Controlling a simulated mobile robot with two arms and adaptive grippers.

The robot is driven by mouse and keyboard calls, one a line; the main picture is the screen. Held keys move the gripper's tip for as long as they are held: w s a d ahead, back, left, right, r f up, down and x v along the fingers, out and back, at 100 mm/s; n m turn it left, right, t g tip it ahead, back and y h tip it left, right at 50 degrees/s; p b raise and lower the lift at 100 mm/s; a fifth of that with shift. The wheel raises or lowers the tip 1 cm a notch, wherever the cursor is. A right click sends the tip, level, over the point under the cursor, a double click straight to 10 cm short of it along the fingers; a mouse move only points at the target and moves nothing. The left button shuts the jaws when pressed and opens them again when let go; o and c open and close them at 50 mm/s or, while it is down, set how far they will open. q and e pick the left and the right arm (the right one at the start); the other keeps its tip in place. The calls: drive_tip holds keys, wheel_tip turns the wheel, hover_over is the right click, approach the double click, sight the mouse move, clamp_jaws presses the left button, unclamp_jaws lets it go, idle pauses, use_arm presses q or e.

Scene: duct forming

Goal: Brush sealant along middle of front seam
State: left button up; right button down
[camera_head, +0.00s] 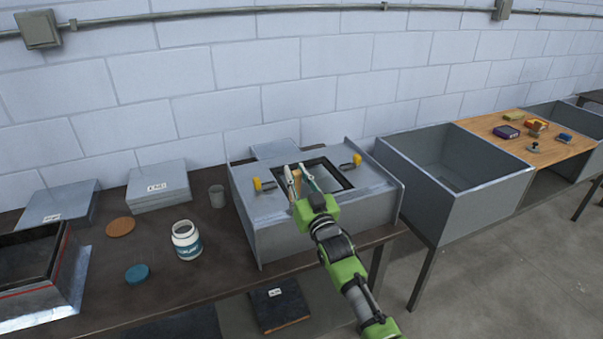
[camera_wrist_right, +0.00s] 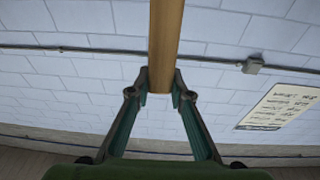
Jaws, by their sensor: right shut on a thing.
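My right gripper (camera_head: 305,181) is over the grey sheet-metal duct box (camera_head: 285,238) on the dark bench. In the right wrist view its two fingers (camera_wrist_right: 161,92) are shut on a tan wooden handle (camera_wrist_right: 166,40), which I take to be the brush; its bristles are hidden. An open white jar with a blue label (camera_head: 187,241), likely the sealant, stands left of the box, with white inside. I cannot make out sealant on the box's front seam. My left gripper is in neither view.
The box top has a dark-framed opening (camera_head: 345,180) and yellow-handled clamps (camera_head: 265,185). A blue lid (camera_head: 137,273), cork disc (camera_head: 120,227) and grey cup (camera_head: 217,196) lie left. An open grey duct (camera_head: 470,205) stands right, beside a wooden board (camera_head: 555,150) with small items.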

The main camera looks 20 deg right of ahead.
idle(0.3)
drive_tip(key=shift+s+a+f, duration=0.15)
drive_tip(key=shift+a, duration=1.4)
drive_tip(key=shift+d, duration=0.1)
drive_tip(key=shift+d+r, duration=0.2)
drive_tip(key=shift+d, duration=1.3)
